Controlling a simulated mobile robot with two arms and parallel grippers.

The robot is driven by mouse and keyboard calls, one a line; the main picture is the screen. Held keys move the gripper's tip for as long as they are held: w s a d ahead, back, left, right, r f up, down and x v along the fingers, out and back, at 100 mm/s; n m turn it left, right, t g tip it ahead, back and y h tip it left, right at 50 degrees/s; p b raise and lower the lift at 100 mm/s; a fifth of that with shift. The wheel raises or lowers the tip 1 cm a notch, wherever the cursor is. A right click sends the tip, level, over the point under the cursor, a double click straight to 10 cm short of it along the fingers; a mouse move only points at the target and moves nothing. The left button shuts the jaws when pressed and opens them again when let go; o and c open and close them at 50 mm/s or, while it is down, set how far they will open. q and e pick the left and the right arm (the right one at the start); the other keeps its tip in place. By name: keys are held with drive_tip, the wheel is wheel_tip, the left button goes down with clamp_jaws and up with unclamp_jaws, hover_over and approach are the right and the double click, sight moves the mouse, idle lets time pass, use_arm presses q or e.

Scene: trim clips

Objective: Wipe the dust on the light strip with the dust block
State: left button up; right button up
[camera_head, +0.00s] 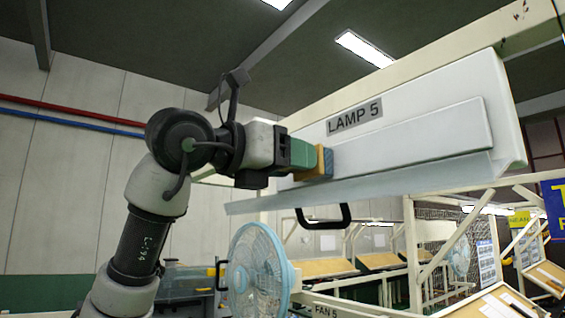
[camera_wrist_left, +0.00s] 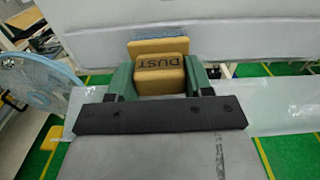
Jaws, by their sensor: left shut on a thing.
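My left gripper (camera_head: 306,157), with green fingers, is shut on the dust block (camera_head: 319,165). The block is tan with a blue pad facing the lamp. In the left wrist view the block (camera_wrist_left: 160,72) sits between the green fingers, with "DUST" written on it. A long white lamp housing labelled LAMP 5 (camera_head: 420,100) spans the right half of the head view. A pale translucent strip (camera_head: 400,180) runs along its lower edge. The block is at the left part of the housing, just above this strip; I cannot tell whether it touches. No dust is clearly visible. My right gripper is not in view.
A black handle (camera_head: 325,222) hangs below the strip. A light blue fan (camera_head: 258,268) stands below left of it, also in the left wrist view (camera_wrist_left: 35,85). Cream frames with tilted tan boards (camera_head: 330,268) stand behind. A cream beam (camera_head: 440,50) runs above the lamp.

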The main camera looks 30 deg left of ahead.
use_arm(q)
drive_tip(key=shift+s+d+b, duration=0.15)
drive_tip(key=shift+s+d, duration=0.25)
drive_tip(key=shift+d, duration=0.65)
drive_tip(key=shift+s+d+b, duration=0.15)
drive_tip(key=shift+s+d, duration=0.3)
drive_tip(key=shift+d, duration=0.55)
drive_tip(key=shift+s+d+b, duration=0.15)
drive_tip(key=shift+s+d, duration=0.25)
drive_tip(key=shift+d, duration=0.65)
drive_tip(key=shift+s+d+b, duration=0.25)
drive_tip(key=shift+s+d, duration=0.25)
drive_tip(key=shift+d, duration=0.75)
drive_tip(key=shift+s+d+b, duration=0.25)
drive_tip(key=shift+s+d, duration=0.3)
drive_tip(key=shift+d, duration=0.7)
drive_tip(key=shift+s+d+b, duration=0.25)
drive_tip(key=shift+s+d, duration=0.25)
drive_tip(key=shift+d, duration=0.75)
drive_tip(key=shift+s+d, duration=0.25)
drive_tip(key=shift+d, duration=0.45)
drive_tip(key=shift+s+a+f+b, duration=0.15)
drive_tip(key=shift+s+a+b, duration=0.4)
drive_tip(key=shift+s, duration=0.1)
drive_tip(key=shift+b+v, duration=0.6)
drive_tip(key=shift+v, duration=1.6)
drive_tip(key=shift+d, duration=0.15)
